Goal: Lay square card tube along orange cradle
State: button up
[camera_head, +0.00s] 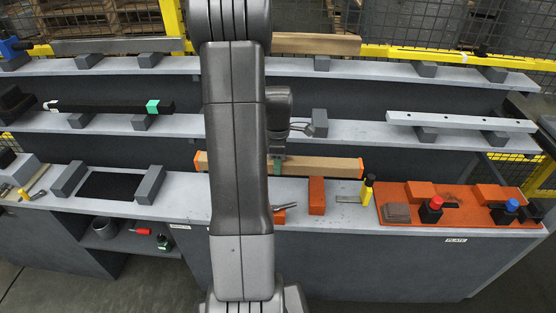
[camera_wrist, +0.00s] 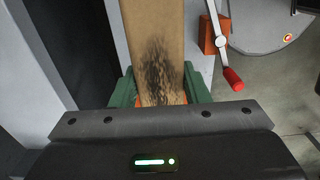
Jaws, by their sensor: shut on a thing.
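The square card tube (camera_head: 325,165) is a long brown bar with orange ends. My gripper (camera_head: 277,167) is shut on it, and the tube lies level across the head view, apparently above the back of the lower bench. In the wrist view the tube (camera_wrist: 153,30) runs between the green jaws (camera_wrist: 160,88) of my gripper and has a dark smudge. The orange cradle shows as an upright orange block (camera_head: 317,195) in front of the tube; my arm hides part of that area. An orange block with a lever (camera_wrist: 210,35) shows right of the tube in the wrist view.
A grey cradle (camera_head: 150,185) with a black mat stands left on the bench. An orange board (camera_head: 455,208) with red and blue knobs lies right. A yellow-and-black tool (camera_head: 366,190) stands between. Shelves behind hold a black bar (camera_head: 110,106) and a pale bar (camera_head: 460,121).

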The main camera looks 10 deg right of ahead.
jog(key=shift+f+b, duration=2.65)
jog(key=shift+f, duration=1.25)
jog(key=shift+f, duration=0.25)
jog(key=o, duration=1.3)
jog(key=shift+r, duration=0.1)
notch_tip(320, 180, up, 14)
jog(key=shift+f+p, duration=0.15)
jog(key=shift+p, duration=0.25)
jog(key=shift+f, duration=0.1)
notch_tip(320, 180, down, 14)
jog(key=shift+r+b, duration=0.1)
jog(key=shift+b, duration=0.5)
jog(key=shift+r, duration=0.25)
